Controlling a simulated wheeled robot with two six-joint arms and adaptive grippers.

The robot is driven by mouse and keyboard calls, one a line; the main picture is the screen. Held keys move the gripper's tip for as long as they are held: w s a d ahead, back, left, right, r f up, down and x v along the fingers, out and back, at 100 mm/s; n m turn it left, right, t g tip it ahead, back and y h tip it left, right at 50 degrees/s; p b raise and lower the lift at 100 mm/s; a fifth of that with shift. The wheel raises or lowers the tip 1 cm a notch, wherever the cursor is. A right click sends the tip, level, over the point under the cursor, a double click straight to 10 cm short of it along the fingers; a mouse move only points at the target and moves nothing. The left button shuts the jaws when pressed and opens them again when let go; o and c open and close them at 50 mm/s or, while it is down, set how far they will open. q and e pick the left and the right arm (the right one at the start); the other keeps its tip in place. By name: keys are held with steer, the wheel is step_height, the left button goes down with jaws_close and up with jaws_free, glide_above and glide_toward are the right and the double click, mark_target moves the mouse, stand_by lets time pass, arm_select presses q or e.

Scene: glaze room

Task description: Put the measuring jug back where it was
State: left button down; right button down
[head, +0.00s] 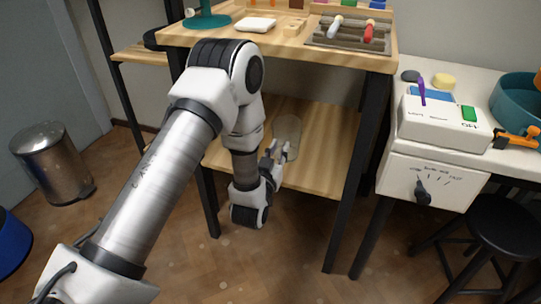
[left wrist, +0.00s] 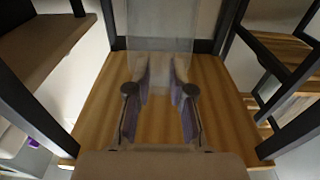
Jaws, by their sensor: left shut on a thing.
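The measuring jug (head: 288,134) is clear and see-through, at the lower wooden shelf (head: 325,150) of the workbench. My left gripper (head: 278,150) reaches in from the front and is shut on the jug. In the left wrist view the jug (left wrist: 162,35) stands upright between the fingertips of the gripper (left wrist: 160,78), over the shelf board (left wrist: 210,110). I cannot tell whether its base touches the shelf. My right gripper is in neither view.
Dark posts (head: 347,170) stand at the shelf's corners, and the bench top (head: 285,45) is above it. A tray with tools (head: 350,44) lies on the top. A white counter (head: 455,75) and a black stool (head: 497,222) are at right, a metal bin (head: 53,160) at left.

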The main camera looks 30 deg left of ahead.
arm_select(q)
steer(key=a+f+b, duration=0.1)
steer(key=w+a+f+b, duration=0.1)
steer(key=a, duration=0.1)
steer(key=w+a+f+b, duration=0.1)
steer(key=f, duration=0.1)
steer(key=shift+w+a+f, duration=0.1)
steer(key=shift+w+a, duration=0.1)
steer(key=c, duration=1)
jaws_free()
steer(key=shift+c, duration=0.2)
